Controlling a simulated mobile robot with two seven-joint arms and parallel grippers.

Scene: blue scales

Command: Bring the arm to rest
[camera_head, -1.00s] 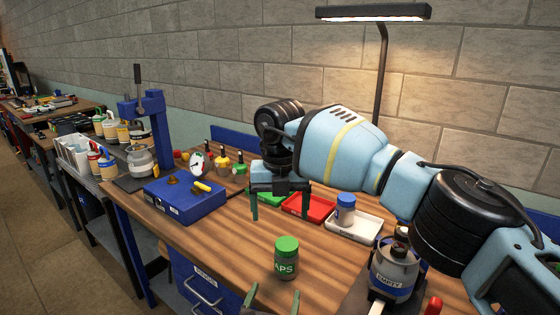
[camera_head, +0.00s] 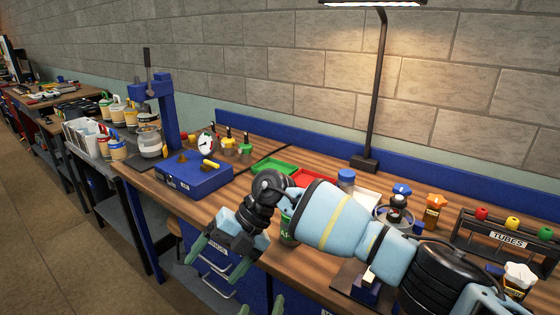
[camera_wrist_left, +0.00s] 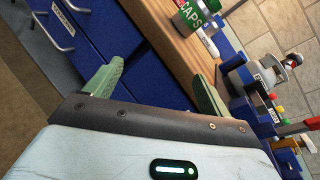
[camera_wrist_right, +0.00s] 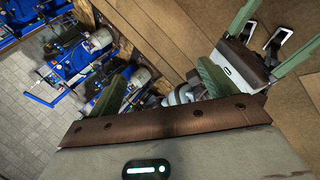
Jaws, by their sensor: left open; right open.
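My right gripper (camera_head: 218,260) is open and empty, pointing down in front of the bench's front edge. Its arm crosses the head view from the right. In the right wrist view its fingers (camera_wrist_right: 160,82) stand apart with nothing between them. My left gripper (camera_head: 262,304) shows only its fingertips at the bottom of the head view. In the left wrist view its open, empty fingers (camera_wrist_left: 158,72) are near the bench edge and blue drawers (camera_wrist_left: 85,50). The left gripper also shows at upper right in the right wrist view (camera_wrist_right: 268,35).
The green CAPS jar (camera_head: 287,238) stands on the bench, partly hidden by my right arm; it also shows in the left wrist view (camera_wrist_left: 198,18). A blue box (camera_head: 192,179), red tray (camera_head: 316,178), lamp (camera_head: 371,100) and TUBES rack (camera_head: 505,240) stand farther back.

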